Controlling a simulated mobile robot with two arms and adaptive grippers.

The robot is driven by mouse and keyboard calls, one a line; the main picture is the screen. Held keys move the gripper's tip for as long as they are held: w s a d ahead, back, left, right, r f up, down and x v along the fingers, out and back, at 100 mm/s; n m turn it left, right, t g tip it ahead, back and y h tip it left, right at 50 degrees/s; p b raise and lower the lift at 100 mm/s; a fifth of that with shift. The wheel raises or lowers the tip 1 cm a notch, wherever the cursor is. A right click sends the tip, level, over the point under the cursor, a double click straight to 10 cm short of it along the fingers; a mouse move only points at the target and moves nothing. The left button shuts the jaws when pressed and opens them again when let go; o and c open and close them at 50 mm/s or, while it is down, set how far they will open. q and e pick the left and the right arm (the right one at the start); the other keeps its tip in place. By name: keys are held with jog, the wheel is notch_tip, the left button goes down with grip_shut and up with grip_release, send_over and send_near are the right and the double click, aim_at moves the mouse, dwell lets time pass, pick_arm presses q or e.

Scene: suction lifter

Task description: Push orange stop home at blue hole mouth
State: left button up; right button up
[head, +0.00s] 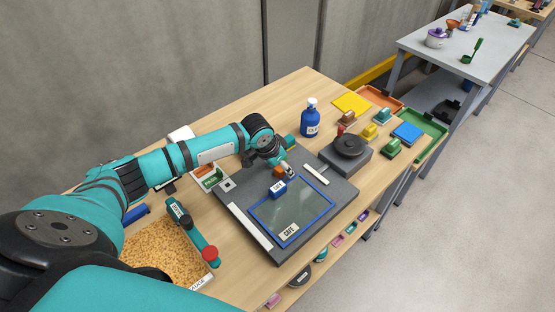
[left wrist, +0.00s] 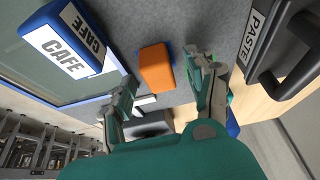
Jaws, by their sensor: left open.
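The orange stop (head: 278,172) is a small rounded block on the dark grey board (head: 238,203). In the left wrist view the orange stop (left wrist: 157,68) shows a blue edge along its side; this may be the blue hole mouth, mostly hidden under it. My left gripper (head: 284,168) is just above the board at the stop. In the left wrist view my left gripper (left wrist: 166,78) is open, with one finger on each side of the stop and a gap to each. My right gripper is out of view.
A blue block labelled CAFE (left wrist: 75,42) sits beside the stop on a blue-framed pane (head: 290,215). A dark handled piece labelled PASTE (left wrist: 285,50) is close on the other side. A blue bottle (head: 310,118) and black round stand (head: 347,150) are behind.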

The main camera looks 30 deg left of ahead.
pick_arm(q)
jog(key=v, duration=1.1)
jog(key=shift+r, duration=0.25)
jog(key=shift+a, duration=0.1)
